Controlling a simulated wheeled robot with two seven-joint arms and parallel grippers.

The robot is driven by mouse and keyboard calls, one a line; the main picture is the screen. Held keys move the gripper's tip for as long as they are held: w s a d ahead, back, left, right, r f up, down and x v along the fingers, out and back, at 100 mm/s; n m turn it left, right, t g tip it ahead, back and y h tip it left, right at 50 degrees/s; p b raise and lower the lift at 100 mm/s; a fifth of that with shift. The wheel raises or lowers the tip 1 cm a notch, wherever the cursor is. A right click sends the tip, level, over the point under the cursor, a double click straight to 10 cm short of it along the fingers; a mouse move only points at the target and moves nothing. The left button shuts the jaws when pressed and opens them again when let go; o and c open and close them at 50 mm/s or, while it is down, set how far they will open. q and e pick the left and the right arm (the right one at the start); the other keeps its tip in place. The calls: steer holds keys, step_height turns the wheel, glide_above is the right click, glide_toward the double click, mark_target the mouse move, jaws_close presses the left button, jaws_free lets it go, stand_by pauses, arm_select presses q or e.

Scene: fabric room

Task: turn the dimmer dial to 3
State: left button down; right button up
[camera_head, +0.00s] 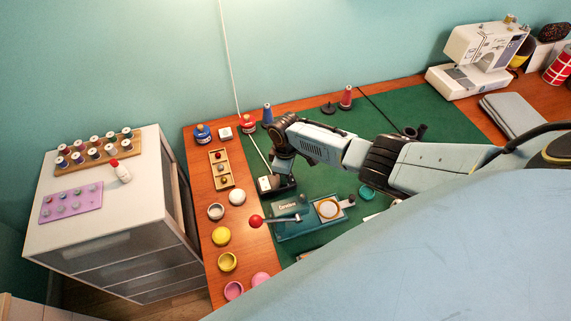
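My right arm reaches in from the right, and its gripper (283,167) points down over the left part of the green mat. The gripper is directly above or against a small black box (288,187) with a pale face at its left end. This box may be the dimmer. Its dial and any numbers are hidden by the gripper or too small to read. The fingers are too small and dark to tell whether they are open or touching anything. My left gripper is not in view.
A teal press (290,227) with a red-knobbed lever stands in front of the box. A wooden tray (221,169), jars and bottles line the table's left edge. A white sewing machine (478,62) stands at the back right. A white drawer cabinet (100,225) is left of the table.

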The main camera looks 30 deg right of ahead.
steer(key=m+p, duration=0.2)
steer(key=m, duration=0.3)
steer(key=shift+r+m, duration=0.1)
steer(key=shift+m, duration=0.2)
steer(key=m+p, duration=0.1)
steer(key=m, duration=0.4)
steer(key=shift+m, duration=0.3)
steer(key=o, duration=1)
steer(key=shift+r+p, duration=0.45)
steer(key=shift+p, duration=0.05)
step_height(320, 180, up, 12)
steer(key=p, duration=0.4)
steer(key=shift+r+p, duration=0.2)
steer(key=shift+p, duration=0.2)
